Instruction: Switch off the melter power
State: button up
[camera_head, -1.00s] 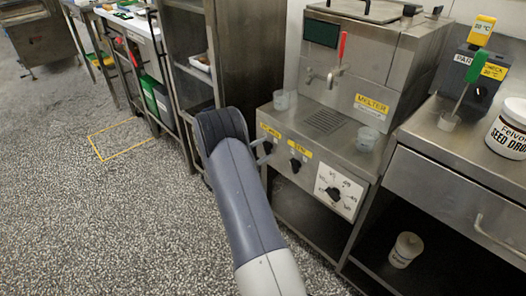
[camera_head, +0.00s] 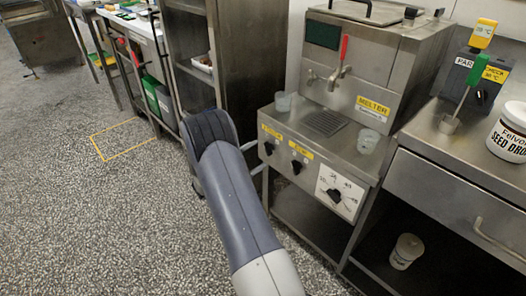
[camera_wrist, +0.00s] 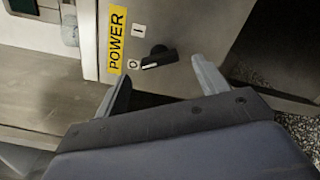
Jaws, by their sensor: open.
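The melter (camera_head: 370,72) is a steel machine with a yellow MELTER label and a red-handled tap. Its front panel has a black power knob (camera_head: 268,148) at the left end, under a yellow label. In the wrist view the knob (camera_wrist: 159,57) shows beside the POWER label (camera_wrist: 116,40), with I and O marks. The white-marked end of its handle points toward the O mark (camera_wrist: 133,64). My gripper (camera_head: 254,158) is open and empty, just left of the panel. In the wrist view its fingertips (camera_wrist: 160,70) are apart, with the knob ahead between them, seemingly untouched.
The stir knob (camera_head: 297,166) and a larger dial (camera_head: 334,195) sit right of the power knob. Clear cups (camera_head: 283,102) stand on the melter's ledge. A steel rack (camera_head: 240,60) stands behind my arm. Speckled floor (camera_head: 100,220) is free at the left.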

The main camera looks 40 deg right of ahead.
aim_at(266, 150)
jog(key=a, duration=0.6)
jog(key=shift+s+a+p, duration=0.3)
jog(key=shift+a+p, duration=0.05)
jog(key=shift+d, duration=0.1)
jog(key=d, duration=0.3)
jog(key=d+b, duration=0.1)
jog(key=d, duration=0.7)
jog(key=shift+w+b, duration=0.3)
jog(key=shift+w, duration=0.1)
jog(key=shift+a+m+p, duration=0.2)
jog(key=shift+m+p, duration=0.3)
jog(key=shift+m, duration=0.3)
jog(key=shift+n, duration=0.3)
